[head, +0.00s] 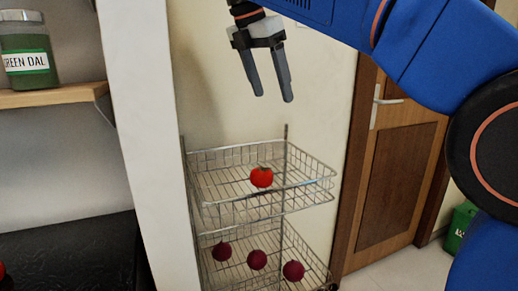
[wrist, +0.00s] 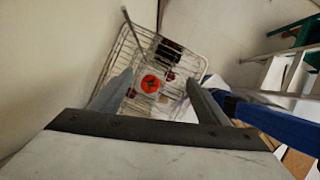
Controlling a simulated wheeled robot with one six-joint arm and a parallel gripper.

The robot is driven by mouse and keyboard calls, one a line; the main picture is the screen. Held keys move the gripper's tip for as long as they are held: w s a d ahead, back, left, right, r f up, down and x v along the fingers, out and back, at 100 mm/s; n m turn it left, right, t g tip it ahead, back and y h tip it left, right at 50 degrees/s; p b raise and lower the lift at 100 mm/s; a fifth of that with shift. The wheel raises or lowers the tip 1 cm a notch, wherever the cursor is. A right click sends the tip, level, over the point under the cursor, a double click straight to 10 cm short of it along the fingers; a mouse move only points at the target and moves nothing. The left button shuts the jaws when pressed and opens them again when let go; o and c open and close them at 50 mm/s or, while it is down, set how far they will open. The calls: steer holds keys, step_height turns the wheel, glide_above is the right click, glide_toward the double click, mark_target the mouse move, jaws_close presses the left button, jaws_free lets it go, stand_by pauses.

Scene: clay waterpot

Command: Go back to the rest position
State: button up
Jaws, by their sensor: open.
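My gripper (head: 273,96) is open and empty, with its fingers pointing down, in the upper middle of the head view. It is above the wire rack and apart from it. In the wrist view the gripper (wrist: 160,92) also shows open, with a finger on each side. A red tomato (head: 261,177) sits in the top basket (head: 313,196) of the wire rack, below my gripper. The tomato also shows in the wrist view (wrist: 150,83), between and beyond the fingers.
Several dark red round vegetables (head: 257,260) lie in the lower basket (head: 285,231). A wooden shelf (head: 55,95) with a green dal jar (head: 26,55) is at left, above a black counter (head: 70,245). A wooden door (head: 393,165) and green bin (head: 460,228) are at right.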

steer(key=s+d+f+m+y, duration=0.1)
steer(key=s+d+f+m, duration=0.3)
steer(key=d+f+m, duration=0.35)
steer(key=s+d+f+m+y, duration=0.1)
steer(key=s+d+f+m, duration=0.4)
steer(key=d+f, duration=0.45)
steer(key=s+d+f+m+t, duration=0.1)
steer(key=s+d+f+m, duration=0.3)
steer(key=f, duration=0.7)
steer(key=s+d+f+m+t+y, duration=0.1)
steer(key=s+d+f+m, duration=0.4)
steer(key=s+f+m, duration=0.4)
step_height(320, 180, down, 3)
steer(key=shift+s+f, duration=0.1)
steer(key=shift+s, duration=1)
